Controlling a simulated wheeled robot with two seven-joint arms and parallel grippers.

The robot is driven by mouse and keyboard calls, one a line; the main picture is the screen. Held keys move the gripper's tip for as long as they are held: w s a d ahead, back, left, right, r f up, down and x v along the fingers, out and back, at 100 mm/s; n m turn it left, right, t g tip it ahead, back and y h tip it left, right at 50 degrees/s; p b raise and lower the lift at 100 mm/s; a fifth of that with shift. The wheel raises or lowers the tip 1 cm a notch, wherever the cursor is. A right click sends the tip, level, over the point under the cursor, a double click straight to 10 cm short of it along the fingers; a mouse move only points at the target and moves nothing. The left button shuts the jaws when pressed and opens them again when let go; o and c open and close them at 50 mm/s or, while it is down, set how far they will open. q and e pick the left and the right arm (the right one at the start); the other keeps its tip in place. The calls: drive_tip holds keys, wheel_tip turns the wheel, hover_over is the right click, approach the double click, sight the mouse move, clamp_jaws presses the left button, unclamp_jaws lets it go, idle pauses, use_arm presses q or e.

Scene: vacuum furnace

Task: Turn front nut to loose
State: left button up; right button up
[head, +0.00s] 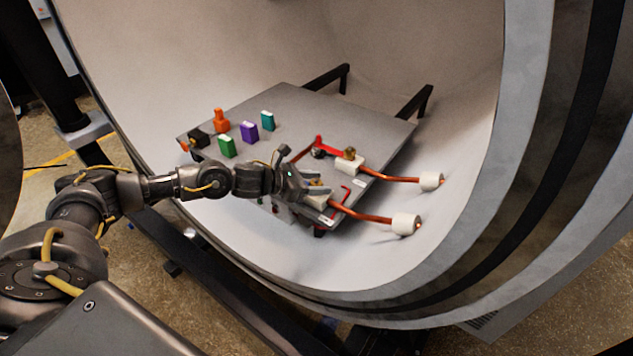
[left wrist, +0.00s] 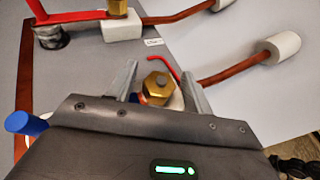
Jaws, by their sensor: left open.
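The front nut (left wrist: 157,84) is a brass hex nut on a white block, seen in the left wrist view between the fingers of my left gripper (left wrist: 160,74). The fingers are open on either side of it, with gaps showing; I cannot tell the height difference. In the head view my left gripper (head: 312,178) is over the front edge of the grey plate (head: 345,112) and hides the front nut. A second brass nut (head: 350,153) sits on the rear white block, with a red bar beside it. My right gripper is not in view.
Copper rods (head: 365,214) run from the blocks to white cylinders (head: 406,225) on the right. A thin bent red piece (left wrist: 170,66) lies by the front nut. Green (head: 227,146), purple (head: 249,131) and teal blocks stand on the plate. The furnace wall curves around.

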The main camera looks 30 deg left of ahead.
use_arm(q)
drive_tip(key=c, duration=1)
